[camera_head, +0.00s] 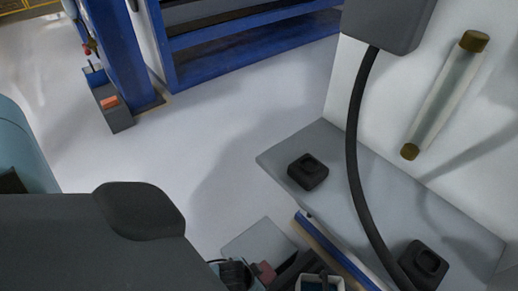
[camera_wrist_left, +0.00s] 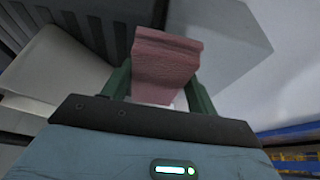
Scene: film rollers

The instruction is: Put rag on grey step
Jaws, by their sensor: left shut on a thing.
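The pink-red rag (camera_wrist_left: 165,62) is pinched between the two green fingers of my left gripper (camera_wrist_left: 159,88) in the left wrist view. The light grey step (camera_wrist_left: 240,35) stands just beyond and to the right of the rag there. I cannot tell whether they touch. In the head view, a small part of the rag (camera_head: 264,271) shows at the bottom, beside the flat top of the grey step (camera_head: 258,240). My left arm hides much of the lower left of that view. My right gripper is not in view.
A grey ledge (camera_head: 400,200) with two black blocks runs along the white wall at right. A thick black cable (camera_head: 357,150) hangs over it. A white-rimmed container (camera_head: 320,281) stands at the bottom. Blue racks (camera_head: 245,40) are at the back; open floor lies between.

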